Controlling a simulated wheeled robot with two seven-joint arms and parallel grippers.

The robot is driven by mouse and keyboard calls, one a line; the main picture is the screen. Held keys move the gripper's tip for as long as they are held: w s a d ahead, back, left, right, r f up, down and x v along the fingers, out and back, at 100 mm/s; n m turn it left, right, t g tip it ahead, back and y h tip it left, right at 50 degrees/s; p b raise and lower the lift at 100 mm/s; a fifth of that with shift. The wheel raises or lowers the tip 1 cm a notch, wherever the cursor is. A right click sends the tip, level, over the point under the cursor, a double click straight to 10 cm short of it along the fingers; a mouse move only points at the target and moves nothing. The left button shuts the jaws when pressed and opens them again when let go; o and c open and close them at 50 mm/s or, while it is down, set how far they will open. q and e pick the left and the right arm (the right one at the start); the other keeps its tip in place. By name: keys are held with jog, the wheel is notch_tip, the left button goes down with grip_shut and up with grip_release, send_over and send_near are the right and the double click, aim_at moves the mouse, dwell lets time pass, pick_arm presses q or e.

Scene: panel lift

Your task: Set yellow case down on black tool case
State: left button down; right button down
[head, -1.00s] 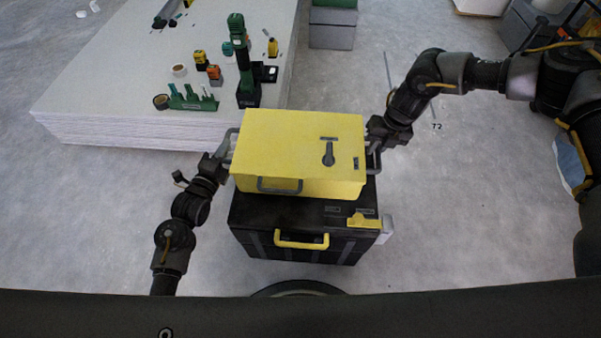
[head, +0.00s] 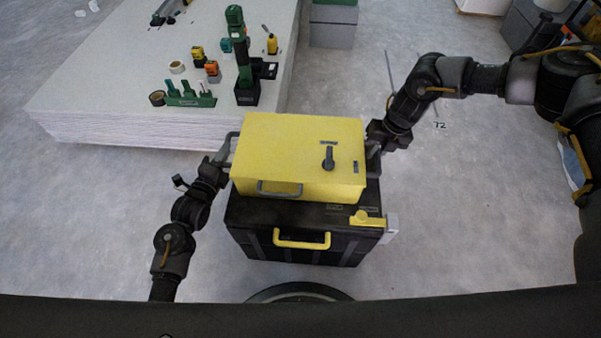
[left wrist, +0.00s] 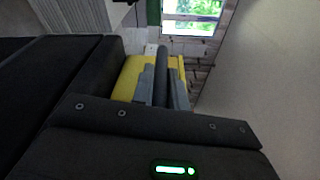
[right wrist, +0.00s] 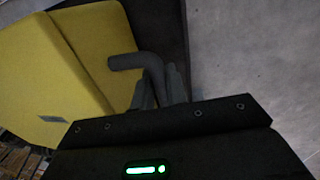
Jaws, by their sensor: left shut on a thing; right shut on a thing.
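The yellow case (head: 290,150) is level over the black tool case (head: 260,213) in the head view and covers the back of its lid. I cannot tell whether the two touch. My left gripper (head: 222,163) is shut on the grey handle at the case's left end; the handle also shows between the fingers in the left wrist view (left wrist: 160,85). My right gripper (head: 376,142) is shut on the handle at the right end, seen in the right wrist view (right wrist: 130,62). The black case has a yellow front handle (head: 301,244) and a yellow latch (head: 363,219).
A stack of white panels (head: 130,125) stands behind on the left, with a green drill (head: 245,75), a tape roll and several small tools on top. Grey boxes (head: 333,30) stand at the back. The floor right of the cases is clear.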

pick_arm(q)
jog(key=c, duration=1.8)
grip_release()
jog(key=shift+f, duration=0.4)
jog(key=shift+c, duration=0.2)
pick_arm(e)
jog(key=c, duration=1.9)
grip_release()
jog(key=shift+f, duration=0.4)
pick_arm(q)
jog(key=o, duration=0.5)
jog(key=shift+r, duration=0.2)
jog(key=shift+c, duration=0.2)
pick_arm(e)
jog(key=o, duration=0.5)
jog(key=shift+r, duration=0.2)
pick_arm(q)
jog(key=v, duration=1.2)
pick_arm(e)
notch_tip(320, 180, up, 12)
jog(key=d, duration=0.2)
jog(key=shift+s, duration=0.15)
jog(key=shift+d+f, duration=0.1)
jog(key=shift+f, duration=0.05)
